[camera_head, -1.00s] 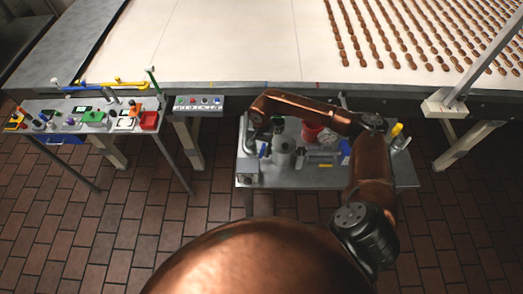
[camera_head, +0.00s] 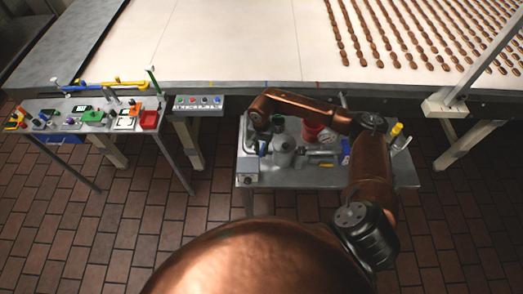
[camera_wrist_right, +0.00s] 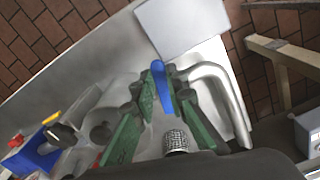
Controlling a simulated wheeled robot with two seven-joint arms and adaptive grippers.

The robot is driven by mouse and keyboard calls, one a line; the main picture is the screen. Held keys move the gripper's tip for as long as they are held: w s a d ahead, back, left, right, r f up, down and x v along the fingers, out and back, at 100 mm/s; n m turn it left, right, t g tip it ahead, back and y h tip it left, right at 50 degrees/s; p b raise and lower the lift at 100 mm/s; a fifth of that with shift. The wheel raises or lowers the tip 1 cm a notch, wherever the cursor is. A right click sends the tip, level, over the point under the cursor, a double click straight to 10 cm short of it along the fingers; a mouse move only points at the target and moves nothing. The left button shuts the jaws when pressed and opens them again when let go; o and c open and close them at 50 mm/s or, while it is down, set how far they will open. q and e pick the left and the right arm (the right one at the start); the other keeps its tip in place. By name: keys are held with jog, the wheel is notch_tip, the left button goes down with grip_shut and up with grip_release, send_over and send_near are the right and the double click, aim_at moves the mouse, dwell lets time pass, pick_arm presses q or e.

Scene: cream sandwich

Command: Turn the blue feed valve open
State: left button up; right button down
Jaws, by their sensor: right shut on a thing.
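The blue feed valve handle (camera_wrist_right: 162,88) shows in the right wrist view as a blue lever beside a bent silver pipe. My right gripper (camera_wrist_right: 160,88) has its green-padded fingers on both sides of the lever and is shut on it. In the head view, my right gripper (camera_head: 262,143) is at the left part of the small metal table, by the pipe. Only a small bit of blue shows beside it there, and the arm and wrist hide much of the valve. My left gripper is not in view.
The small metal table (camera_head: 310,180) also holds a grey bottle-like part (camera_head: 283,150), a red container (camera_head: 311,130) and a yellow-topped item (camera_head: 397,129). A conveyor (camera_head: 230,45) with rows of brown sweets runs behind. A cluttered bench (camera_head: 85,118) stands left.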

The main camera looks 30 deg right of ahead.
jog(key=shift+w+a+m+b, duration=0.15)
jog(key=shift+w+m+b, duration=0.9)
jog(key=shift+m, duration=1.15)
jog(key=shift+w+a+m+b, duration=0.15)
jog(key=shift+w+m+b, duration=0.55)
jog(key=shift+m+b, duration=1.1)
jog(key=shift+w+a+m+b, duration=0.15)
jog(key=shift+w+m+b, duration=0.7)
jog(key=shift+m, duration=1.75)
jog(key=shift+w, duration=0.1)
jog(key=c, duration=1.9)
grip_release()
jog(key=shift+c, duration=0.2)
notch_tip(320, 180, up, 12)
